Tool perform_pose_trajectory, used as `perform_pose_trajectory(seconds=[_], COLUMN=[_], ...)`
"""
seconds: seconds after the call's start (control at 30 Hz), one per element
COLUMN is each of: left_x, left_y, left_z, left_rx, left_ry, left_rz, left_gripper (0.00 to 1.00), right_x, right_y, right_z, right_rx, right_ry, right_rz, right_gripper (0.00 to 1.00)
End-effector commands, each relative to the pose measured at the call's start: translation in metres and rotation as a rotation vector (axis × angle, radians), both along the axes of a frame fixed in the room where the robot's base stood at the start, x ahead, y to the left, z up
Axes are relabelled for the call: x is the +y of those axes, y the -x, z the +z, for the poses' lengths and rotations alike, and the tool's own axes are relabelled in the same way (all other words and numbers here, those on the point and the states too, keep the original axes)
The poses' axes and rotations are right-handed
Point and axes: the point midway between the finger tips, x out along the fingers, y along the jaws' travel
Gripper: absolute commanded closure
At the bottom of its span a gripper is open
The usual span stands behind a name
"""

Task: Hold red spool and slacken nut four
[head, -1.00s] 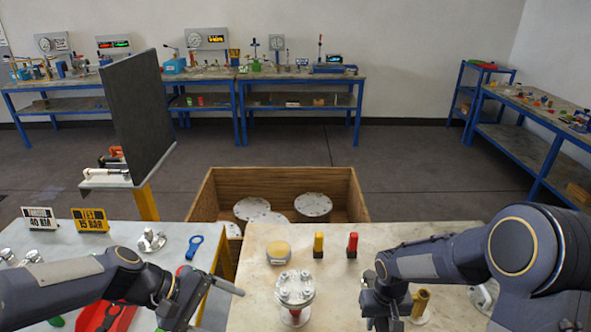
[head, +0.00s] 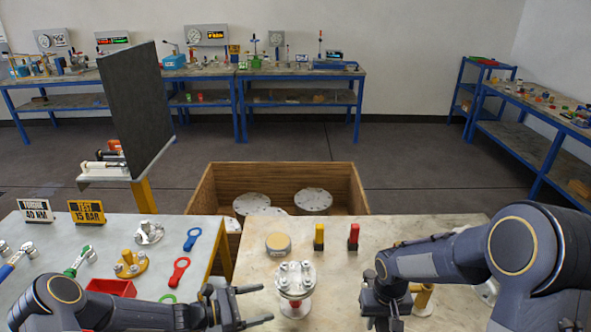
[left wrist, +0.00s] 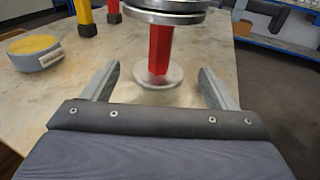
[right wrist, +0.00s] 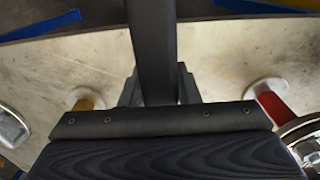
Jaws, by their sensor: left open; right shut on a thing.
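The red spool (head: 295,306) stands upright on the pale table, with a bolted silver flange (head: 295,278) on top; no nut numbers are readable. In the left wrist view its red column (left wrist: 160,48) rises from a round base, ahead of and between my open fingers, not touched. My left gripper (head: 266,304) is open and empty, just left of the spool. My right gripper (head: 383,318) is right of the spool, shut on a dark bar-like tool (right wrist: 153,45). The tool's working end is hidden. The red spool also shows at the right wrist view's right side (right wrist: 272,103).
A brass-coloured spool (head: 423,298) stands close right of my right gripper. Behind the red spool are a round yellow-topped puck (head: 278,243), a yellow post (head: 319,237) and a red post (head: 353,236). A wooden crate (head: 290,178) holding flanged discs lies beyond. Wrenches lie on the left table.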

Motion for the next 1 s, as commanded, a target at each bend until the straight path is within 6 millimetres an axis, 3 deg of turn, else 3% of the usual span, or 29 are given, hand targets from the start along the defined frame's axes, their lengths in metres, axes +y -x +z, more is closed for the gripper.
perform_pose_trajectory(seconds=[0.43, 0.6, 1.0], left_x=[-0.055, -0.074, -0.09], left_y=[-0.019, -0.026, -0.032], left_z=[-0.006, -0.01, -0.009], left_rx=[-0.002, -0.003, -0.002], left_ry=[-0.002, -0.002, -0.003], left_rz=[-0.005, -0.004, -0.002], left_gripper=[0.2, 0.2, 0.2], right_x=[0.0, 0.0, 0.0], right_y=[-0.001, -0.001, -0.001], right_z=[-0.005, -0.017, -0.022], right_rx=[-0.002, -0.002, -0.002], right_ry=[0.0, 0.0, 0.0], right_rz=[0.0, 0.0, 0.0], right_gripper=[0.98, 0.98, 0.98])
